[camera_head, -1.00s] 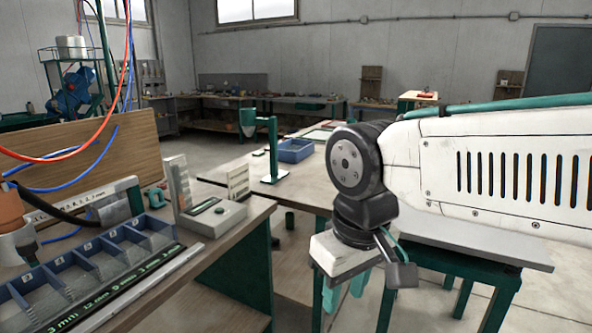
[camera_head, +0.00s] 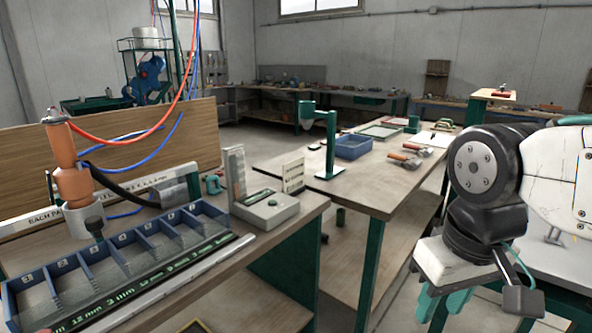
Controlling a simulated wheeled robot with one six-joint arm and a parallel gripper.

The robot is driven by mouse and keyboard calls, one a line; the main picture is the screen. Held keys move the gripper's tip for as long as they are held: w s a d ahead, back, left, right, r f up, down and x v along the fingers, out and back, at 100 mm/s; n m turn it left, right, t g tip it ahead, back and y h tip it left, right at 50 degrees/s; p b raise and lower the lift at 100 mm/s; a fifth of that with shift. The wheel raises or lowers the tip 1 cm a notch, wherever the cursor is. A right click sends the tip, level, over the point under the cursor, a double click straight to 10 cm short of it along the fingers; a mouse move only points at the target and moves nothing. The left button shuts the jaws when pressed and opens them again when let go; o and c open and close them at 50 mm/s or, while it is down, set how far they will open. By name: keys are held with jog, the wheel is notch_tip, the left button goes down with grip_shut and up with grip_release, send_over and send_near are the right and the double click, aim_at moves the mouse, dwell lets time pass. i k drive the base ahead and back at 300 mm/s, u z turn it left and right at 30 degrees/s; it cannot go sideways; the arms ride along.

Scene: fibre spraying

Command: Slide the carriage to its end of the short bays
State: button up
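An orange cylindrical unit with a pale collar (camera_head: 72,180) stands upright at the left, with a dark knob (camera_head: 94,224) at its lower right. It appears to be the carriage. Behind it runs a pale lettered rail (camera_head: 150,183), with a grey block at its right end. In front lies a blue tray of short bays (camera_head: 125,262) with length labels along its front edge. My gripper (camera_head: 443,303) hangs at the lower right, far from the carriage. Its two teal fingers point down and stand apart, with nothing seen between them.
A grey box with an upright scale (camera_head: 268,209) stands right of the tray. Red and blue hoses (camera_head: 130,137) hang over the rail. A second table (camera_head: 385,190) holds a blue bin (camera_head: 353,147) and a green stand (camera_head: 330,140). Open space separates my gripper from the bench.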

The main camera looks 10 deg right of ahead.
aim_at(90, 221)
jog(key=u, duration=0.55)
jog(key=k, duration=1.3)
jog(key=u, duration=1.2)
jog(key=i, duration=1.5)
jog(key=z, duration=0.4)
jog(key=i, duration=0.75)
jog(key=z, duration=1.35)
